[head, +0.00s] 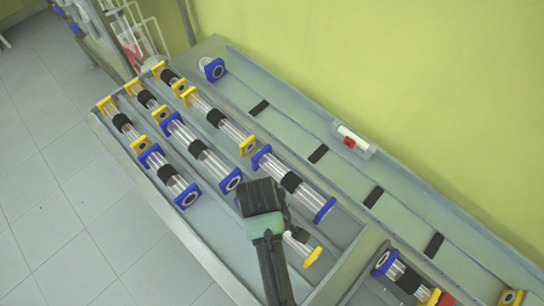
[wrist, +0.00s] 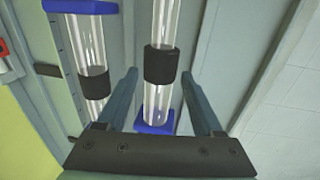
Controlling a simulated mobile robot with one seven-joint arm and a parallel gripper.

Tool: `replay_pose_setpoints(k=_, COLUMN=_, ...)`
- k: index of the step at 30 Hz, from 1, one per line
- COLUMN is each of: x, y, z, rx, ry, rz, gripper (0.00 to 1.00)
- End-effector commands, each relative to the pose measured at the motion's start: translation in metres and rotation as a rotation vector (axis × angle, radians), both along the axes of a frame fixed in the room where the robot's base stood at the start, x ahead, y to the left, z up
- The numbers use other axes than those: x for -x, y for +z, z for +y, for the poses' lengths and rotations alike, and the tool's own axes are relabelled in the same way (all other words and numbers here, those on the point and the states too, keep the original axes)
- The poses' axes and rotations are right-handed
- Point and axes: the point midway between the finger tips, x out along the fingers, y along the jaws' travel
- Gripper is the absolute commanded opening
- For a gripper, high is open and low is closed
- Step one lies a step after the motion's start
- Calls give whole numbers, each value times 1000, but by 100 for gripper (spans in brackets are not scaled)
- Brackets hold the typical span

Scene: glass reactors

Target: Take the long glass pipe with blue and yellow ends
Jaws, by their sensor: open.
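The long glass pipe with a blue and a yellow end lies in the front bin of the tray. Its yellow end (head: 313,256) shows just right of my gripper (head: 264,198); the rest is mostly hidden under the gripper and arm. In the wrist view the clear pipe (wrist: 166,20) runs up and down the picture, with a black band (wrist: 161,65) and a blue end (wrist: 155,127). My gripper (wrist: 159,74) is open, with one finger on each side of the pipe around the band. Its jaws are not closed on it.
A pipe with two blue ends (head: 290,182) lies parallel, on the wall side, and also shows in the wrist view (wrist: 93,82). Several more pipes lie in rows to the left, such as a blue-ended one (head: 198,148). The wall-side channel (head: 300,135) is mostly bare.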

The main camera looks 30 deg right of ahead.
Motion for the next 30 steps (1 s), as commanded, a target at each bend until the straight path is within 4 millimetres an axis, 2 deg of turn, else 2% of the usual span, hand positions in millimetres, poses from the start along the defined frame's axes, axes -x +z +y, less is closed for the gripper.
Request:
replay_pose_setpoints(k=10, x=-7, y=-42, z=-3, rx=-1, ry=-1, rz=1, gripper=68)
replay_pose_setpoints(k=20, x=-7, y=-48, z=-4, rx=0, ry=-1, rz=-1, gripper=68)
replay_pose_setpoints(k=30, x=-7, y=-48, z=-4, rx=0, ry=-1, rz=-1, gripper=7)
